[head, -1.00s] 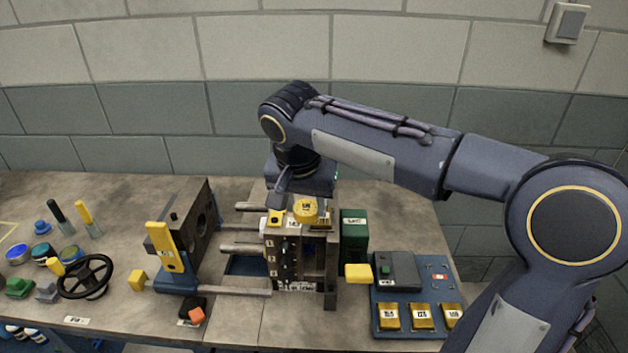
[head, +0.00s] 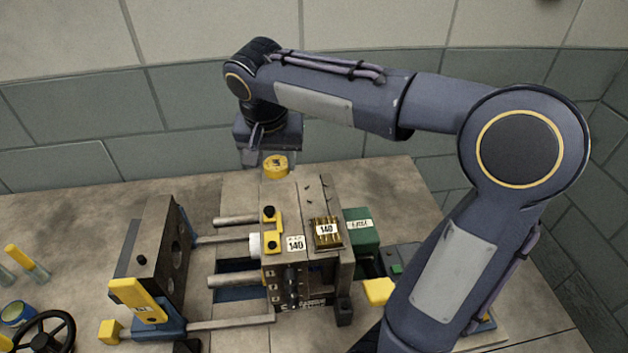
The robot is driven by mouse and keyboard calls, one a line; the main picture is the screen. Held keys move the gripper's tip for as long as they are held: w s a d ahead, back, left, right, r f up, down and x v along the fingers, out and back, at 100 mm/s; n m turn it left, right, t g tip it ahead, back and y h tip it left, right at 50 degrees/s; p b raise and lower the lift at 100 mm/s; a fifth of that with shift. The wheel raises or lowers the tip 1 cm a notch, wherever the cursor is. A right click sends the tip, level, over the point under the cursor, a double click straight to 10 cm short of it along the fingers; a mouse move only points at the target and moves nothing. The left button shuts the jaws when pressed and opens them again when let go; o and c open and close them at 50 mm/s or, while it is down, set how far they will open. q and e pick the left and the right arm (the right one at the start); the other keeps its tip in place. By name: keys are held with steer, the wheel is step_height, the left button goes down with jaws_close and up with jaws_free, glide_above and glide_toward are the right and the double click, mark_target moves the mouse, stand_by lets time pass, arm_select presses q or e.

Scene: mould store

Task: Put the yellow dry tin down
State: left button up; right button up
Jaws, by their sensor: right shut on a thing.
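The yellow tin (head: 276,167) is a short round tin with a dark mark on its side. My right gripper (head: 270,156) reaches down from above and is shut on it. The tin shows just behind the mould block (head: 290,262), near the back of the bench. I cannot tell whether its underside touches the bench, because the block's top edge hides its lower part. My left gripper is not in view.
An upright dark plate (head: 155,255) and guide rods (head: 235,281) are on the left. The bench's back strip (head: 205,190) is clear left of the tin.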

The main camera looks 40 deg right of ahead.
steer(key=d+f, duration=0.2)
steer(key=d, duration=0.3)
glide_above(318, 192)
steer(key=a, duration=0.1)
steer(key=f, duration=0.5)
steer(key=shift+s+a+f, duration=0.1)
steer(key=shift+s, duration=0.2)
steer(key=f, duration=0.3)
steer(key=shift+s+d+f, duration=0.1)
steer(key=shift+d+f, duration=0.05)
steer(key=shift+d, duration=0.15)
steer(key=shift+f, duration=0.2)
steer(key=shift+f, duration=0.2)
steer(key=o, duration=0.5)
steer(key=shift+f, duration=0.1)
steer(key=o, duration=0.5)
